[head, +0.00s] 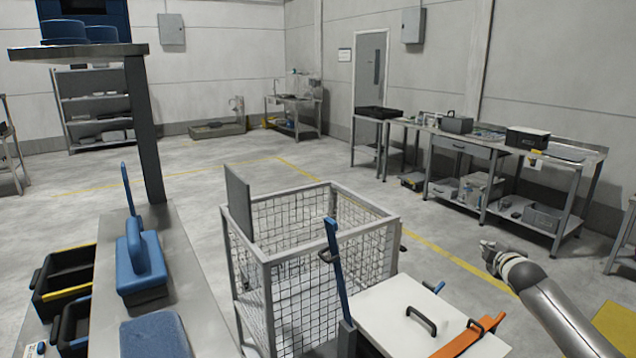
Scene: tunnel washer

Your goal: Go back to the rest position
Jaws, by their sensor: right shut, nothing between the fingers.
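My right gripper (489,247) shows at the right of the head view, at the end of a grey arm coming in from the lower right. It is shut and empty, held in the air over the floor, apart from the wire cage and the white lid. My left gripper is not in view.
A wire mesh cage (300,310) stands front centre, with a white lid (400,310) beside it and an orange-handled tool (470,336) on the lid. At left, a metal counter (195,270) bears a blue tool (140,262). Workbenches (480,150) line the right wall. Mid-floor is clear.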

